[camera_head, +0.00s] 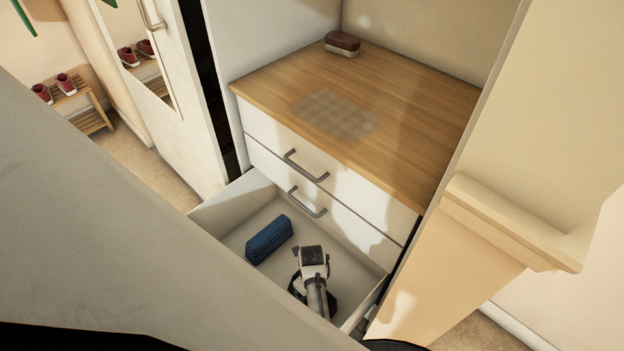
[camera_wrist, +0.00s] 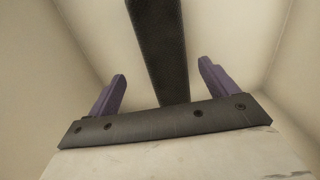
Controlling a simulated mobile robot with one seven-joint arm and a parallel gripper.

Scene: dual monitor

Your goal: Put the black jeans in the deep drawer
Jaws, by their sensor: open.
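The deep drawer (camera_head: 232,198) is the lowest one and is pulled open in the head view. My arm reaches down into it, and my gripper's fingertips are hidden there. In the wrist view my gripper (camera_wrist: 162,80) is open, with its two purple fingers spread. A dark, textured strip, which looks like the folded black jeans (camera_wrist: 158,40), runs between the fingers with a gap on each side. Pale drawer walls and floor surround it. In the head view the jeans cannot be told apart from the dark parts of my gripper.
A folded blue garment (camera_head: 268,240) stands at the left inside the drawer. Two closed drawer fronts (camera_head: 340,180) are above, under a wooden top (camera_head: 420,120) with a brush (camera_head: 342,43). A beige ledge (camera_head: 510,225) is at right. Shoes (camera_head: 66,84) sit on a rack at far left.

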